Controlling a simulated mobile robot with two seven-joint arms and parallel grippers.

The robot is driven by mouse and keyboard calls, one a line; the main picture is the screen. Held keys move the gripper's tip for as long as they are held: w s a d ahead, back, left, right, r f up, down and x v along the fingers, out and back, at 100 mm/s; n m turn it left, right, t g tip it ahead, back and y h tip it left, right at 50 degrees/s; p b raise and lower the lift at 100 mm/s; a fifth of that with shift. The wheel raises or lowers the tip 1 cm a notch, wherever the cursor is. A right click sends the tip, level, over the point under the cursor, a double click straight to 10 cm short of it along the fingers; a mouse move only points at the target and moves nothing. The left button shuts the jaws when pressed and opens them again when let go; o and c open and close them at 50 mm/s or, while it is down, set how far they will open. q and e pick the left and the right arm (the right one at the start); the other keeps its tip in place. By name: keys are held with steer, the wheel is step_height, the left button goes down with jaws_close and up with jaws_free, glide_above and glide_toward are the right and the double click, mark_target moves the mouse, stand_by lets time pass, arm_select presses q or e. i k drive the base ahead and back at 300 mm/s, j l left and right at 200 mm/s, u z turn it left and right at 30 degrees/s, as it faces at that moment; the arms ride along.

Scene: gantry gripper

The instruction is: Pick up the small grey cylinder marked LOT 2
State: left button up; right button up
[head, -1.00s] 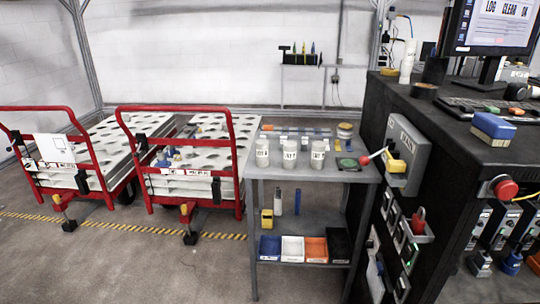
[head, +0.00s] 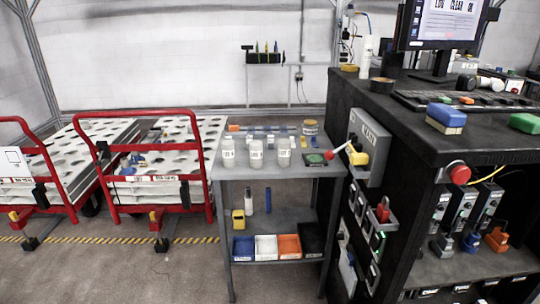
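Three small grey cylinders stand upright near the front of the top shelf of a grey table (head: 240,174): a left one (head: 228,153), a middle one (head: 256,155) and a right one (head: 284,153). Each has a white label with dark print on its front. The print is too small for me to tell which one reads LOT 2. The cylinders stand apart from each other, and nothing holds them. Neither of my grippers is in the head view.
A black workbench (head: 398,140) stands close on the right. Red-framed carts (head: 160,193) stand on the left. Coloured bins (head: 243,247) sit on the lower shelf. Open floor lies in front.

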mark_target(285, 144)
steer(key=i+j+z, duration=0.1)
steer(key=i+j, duration=0.45)
steer(key=j, duration=0.15)
steer(key=i+j+z, duration=0.15)
steer(key=i+j, duration=0.35)
steer(key=j, duration=0.2)
steer(key=i+j+z, duration=0.15)
steer(key=j, duration=0.25)
steer(key=i+l, duration=0.05)
steer(key=i, duration=0.05)
